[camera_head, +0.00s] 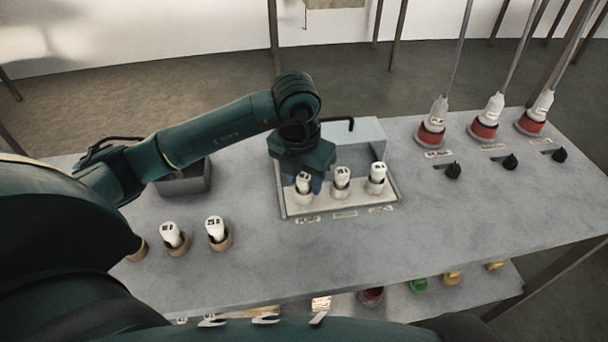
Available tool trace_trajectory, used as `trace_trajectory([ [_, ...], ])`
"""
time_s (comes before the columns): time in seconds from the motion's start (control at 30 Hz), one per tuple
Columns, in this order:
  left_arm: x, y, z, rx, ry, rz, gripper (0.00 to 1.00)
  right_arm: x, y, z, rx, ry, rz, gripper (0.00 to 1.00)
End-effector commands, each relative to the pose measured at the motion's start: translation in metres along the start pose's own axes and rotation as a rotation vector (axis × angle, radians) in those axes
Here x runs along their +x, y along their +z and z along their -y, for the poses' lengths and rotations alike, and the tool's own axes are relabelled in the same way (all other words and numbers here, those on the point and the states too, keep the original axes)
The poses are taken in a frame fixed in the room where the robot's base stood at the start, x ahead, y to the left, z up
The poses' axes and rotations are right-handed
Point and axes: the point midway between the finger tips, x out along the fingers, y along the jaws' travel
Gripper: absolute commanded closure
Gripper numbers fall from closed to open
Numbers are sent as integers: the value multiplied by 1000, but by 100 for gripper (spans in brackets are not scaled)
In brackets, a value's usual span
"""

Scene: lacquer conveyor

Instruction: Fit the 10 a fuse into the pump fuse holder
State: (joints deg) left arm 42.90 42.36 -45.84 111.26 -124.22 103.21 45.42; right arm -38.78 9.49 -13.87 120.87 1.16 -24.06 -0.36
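Three white fuses with dark markings stand in a row in the holder panel: a left fuse (303,184), a middle fuse (341,178) and a right fuse (377,173). Their markings and the label plates on the panel (290,211) are too small to read surely, so I cannot tell which holder is the pump's. My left gripper (311,183) points down right at the left fuse. Its bluish fingertips show beside and behind that fuse; whether they grip it is hidden. My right gripper is not in view.
Two more white fuses (171,235) (215,229) stand in tan cups at the left. Another tan cup (137,250) is partly hidden by my arm. A dark grey box (186,181) stands behind. Red-based plugs (432,130) and black knobs (453,171) line the right side. The tabletop's front middle is clear.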

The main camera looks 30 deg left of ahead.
Motion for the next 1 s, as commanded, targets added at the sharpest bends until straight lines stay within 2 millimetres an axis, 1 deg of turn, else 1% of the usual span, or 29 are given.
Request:
trace_trajectory([
  [0.03,4,-1,0,0,0,0,56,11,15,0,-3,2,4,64],
  [0.13,4,-1,0,0,0,0,48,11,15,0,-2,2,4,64],
  [0.37,4,-1,0,0,0,-1,48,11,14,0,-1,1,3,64],
  [0.47,4,-1,0,0,0,-1,48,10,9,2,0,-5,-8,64],
  [0.57,4,-1,0,0,0,-1,48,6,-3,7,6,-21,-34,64],
  [0.63,4,-1,0,0,0,-1,48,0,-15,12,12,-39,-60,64],
  [0.67,-3,1,0,0,-1,4,48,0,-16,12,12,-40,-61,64],
  [0.7,-15,2,0,1,-2,8,48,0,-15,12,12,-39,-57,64],
  [0.8,-42,2,0,1,-1,8,48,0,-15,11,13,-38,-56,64],
  [1.0,-91,1,0,0,1,7,48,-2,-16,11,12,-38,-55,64],
])
